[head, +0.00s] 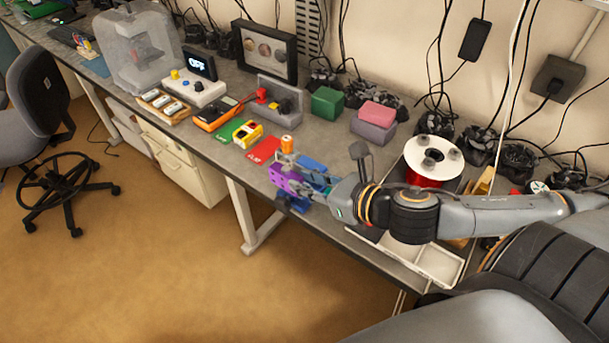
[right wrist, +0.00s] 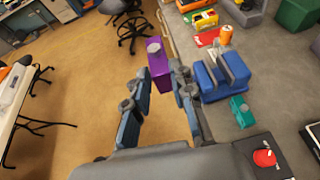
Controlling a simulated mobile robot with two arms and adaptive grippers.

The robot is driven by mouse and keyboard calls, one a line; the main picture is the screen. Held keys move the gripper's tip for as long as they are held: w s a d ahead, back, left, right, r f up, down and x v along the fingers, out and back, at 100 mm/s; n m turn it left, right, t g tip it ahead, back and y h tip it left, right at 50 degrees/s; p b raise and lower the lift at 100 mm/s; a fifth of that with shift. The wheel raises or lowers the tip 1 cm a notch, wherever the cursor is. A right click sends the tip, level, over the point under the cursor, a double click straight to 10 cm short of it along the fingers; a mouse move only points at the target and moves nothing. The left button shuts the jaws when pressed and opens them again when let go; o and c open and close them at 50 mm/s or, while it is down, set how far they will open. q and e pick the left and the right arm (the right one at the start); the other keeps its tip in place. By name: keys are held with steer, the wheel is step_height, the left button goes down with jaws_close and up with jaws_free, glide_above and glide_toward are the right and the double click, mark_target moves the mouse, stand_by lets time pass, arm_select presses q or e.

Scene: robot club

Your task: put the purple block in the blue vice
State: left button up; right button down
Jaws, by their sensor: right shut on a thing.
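The purple block (head: 281,180) is in my right gripper (head: 297,187), out over the front edge of the bench. In the right wrist view the purple block (right wrist: 158,66), with a small grey knob on top, sits between the fingertips of my right gripper (right wrist: 161,78), with the floor behind it. The blue vice (head: 313,165) stands on the bench just behind the gripper, partly hidden by it. In the right wrist view the blue vice (right wrist: 210,82) is to the right of the block and apart from it, with a slot between its jaws. My left gripper is out of view.
An orange cylinder (right wrist: 226,36) stands close to the vice, and a small teal item (right wrist: 241,110) lies beside it. A red spool (head: 427,173) and a white tray (head: 437,262) are to the right.

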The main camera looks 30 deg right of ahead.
arm_select(q)
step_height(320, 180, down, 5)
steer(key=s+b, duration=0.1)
steer(key=b, duration=0.3)
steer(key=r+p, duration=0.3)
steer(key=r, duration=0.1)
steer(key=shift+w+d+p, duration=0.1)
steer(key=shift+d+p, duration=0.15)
steer(key=shift+p, duration=0.05)
arm_select(e)
steer(key=w+d+f, duration=0.9)
steer(key=w+f, duration=0.1)
steer(key=f, duration=0.3)
steer(key=shift+w+d, duration=0.1)
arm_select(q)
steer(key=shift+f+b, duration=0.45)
arm_select(e)
steer(key=shift+f, duration=0.5)
